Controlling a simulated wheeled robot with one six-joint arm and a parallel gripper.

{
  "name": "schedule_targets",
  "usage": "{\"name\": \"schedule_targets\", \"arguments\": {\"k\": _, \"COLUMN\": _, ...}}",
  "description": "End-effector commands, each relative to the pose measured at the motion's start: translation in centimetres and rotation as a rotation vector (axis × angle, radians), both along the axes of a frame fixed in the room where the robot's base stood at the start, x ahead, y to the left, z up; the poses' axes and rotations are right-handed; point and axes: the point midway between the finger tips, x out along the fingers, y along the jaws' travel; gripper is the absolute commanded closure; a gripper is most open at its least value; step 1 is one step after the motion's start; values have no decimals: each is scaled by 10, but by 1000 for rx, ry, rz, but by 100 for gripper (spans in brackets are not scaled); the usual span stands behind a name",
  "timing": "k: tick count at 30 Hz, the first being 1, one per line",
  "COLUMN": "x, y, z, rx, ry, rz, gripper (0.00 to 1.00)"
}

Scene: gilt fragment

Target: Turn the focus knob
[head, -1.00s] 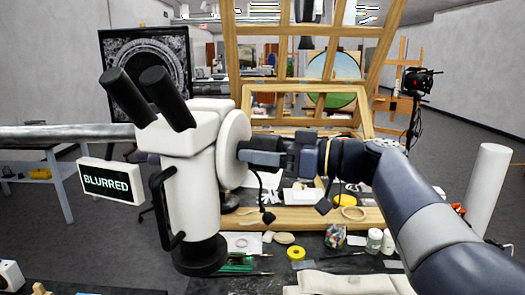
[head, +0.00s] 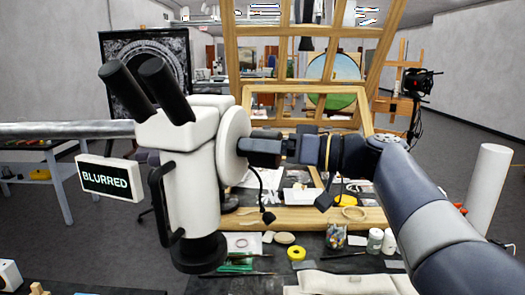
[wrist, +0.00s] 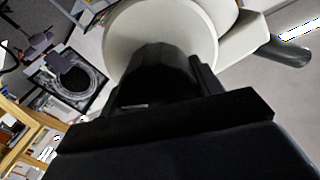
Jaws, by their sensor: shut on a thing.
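A white microscope (head: 190,160) with two black eyepieces stands upright at the left of the head view. On its right side is a round white disc (head: 236,145), also large in the wrist view (wrist: 185,30). The black focus knob (wrist: 160,72) projects from this disc. My gripper (head: 258,147) reaches it from the right and is shut on the knob, with a finger on each side in the wrist view. In the head view the gripper hides most of the knob. A small display (head: 110,178) reads "BLURRED".
A dark screen (head: 146,85) with a grey ring picture stands behind the microscope. A wooden easel frame (head: 300,70) rises behind my gripper. Below lie a yellow tape roll (head: 297,253), a jar (head: 336,236), small white bottles (head: 375,240) and a folded cloth (head: 350,285).

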Motion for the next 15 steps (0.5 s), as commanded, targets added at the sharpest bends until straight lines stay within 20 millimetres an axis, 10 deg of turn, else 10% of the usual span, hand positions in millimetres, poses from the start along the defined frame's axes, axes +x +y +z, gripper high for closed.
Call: {"name": "schedule_targets", "arguments": {"k": 15, "x": 1, "y": -1, "z": 0, "rx": 68, "ry": 209, "rz": -2, "gripper": 62}}
